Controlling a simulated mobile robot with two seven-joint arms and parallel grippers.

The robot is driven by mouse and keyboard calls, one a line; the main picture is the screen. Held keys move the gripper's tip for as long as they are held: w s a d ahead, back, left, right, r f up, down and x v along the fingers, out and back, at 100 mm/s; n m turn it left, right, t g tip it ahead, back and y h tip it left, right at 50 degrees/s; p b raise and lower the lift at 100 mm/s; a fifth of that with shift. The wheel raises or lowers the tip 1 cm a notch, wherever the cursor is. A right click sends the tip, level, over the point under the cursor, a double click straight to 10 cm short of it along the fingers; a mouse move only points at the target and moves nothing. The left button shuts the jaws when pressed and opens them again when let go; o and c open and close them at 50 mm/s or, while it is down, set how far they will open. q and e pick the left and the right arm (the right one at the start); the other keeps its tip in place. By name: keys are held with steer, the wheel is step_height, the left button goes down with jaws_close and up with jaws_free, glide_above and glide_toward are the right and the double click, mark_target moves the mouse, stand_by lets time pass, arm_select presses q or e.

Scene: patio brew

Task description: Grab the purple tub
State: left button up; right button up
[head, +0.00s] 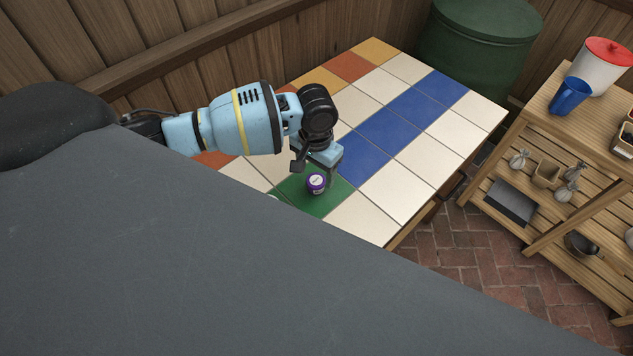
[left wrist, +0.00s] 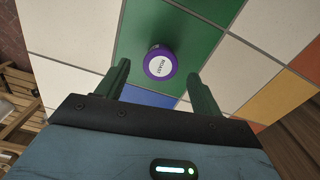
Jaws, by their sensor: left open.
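The purple tub (head: 316,184) stands on a green tile of the tiled table (head: 399,185) in the head view. Its round lid has a white label. In the left wrist view the purple tub (left wrist: 160,63) shows from above, with a label that seems to read "ROAST". My left gripper (head: 318,171) is open above and beside the tub. In the left wrist view its two fingers (left wrist: 157,85) are spread apart, and the tub appears just beyond the fingertips, roughly centred between them. The fingers do not appear to touch it. My right gripper is not in view.
A wooden shelf (head: 540,140) at right holds a blue jug (head: 570,96), a white container with a red lid (head: 603,66) and small items. A green barrel (head: 478,48) stands behind the table. The blue and white tiles right of the tub are bare.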

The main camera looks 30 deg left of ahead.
mark_target(316, 180)
arm_select(q)
steer(key=shift+w+f, duration=0.1)
steer(key=shift+f, duration=2.5)
steer(key=c, duration=1)
steer(key=shift+r, duration=0.15)
steer(key=shift+r, duration=0.5)
step_height(316, 180, up, 2)
steer(key=shift+r, duration=0.15)
steer(key=s+d, duration=0.3)
steer(key=d, duration=0.1)
steer(key=s+d+r, duration=0.1)
steer(key=s+d, duration=0.2)
steer(key=d, duration=0.1)
steer(key=s+d, duration=0.3)
steer(key=d, duration=0.2)
steer(key=shift+s+r+p, duration=0.15)
steer(key=shift+r+p, duration=0.1)
steer(key=shift+p, duration=0.05)
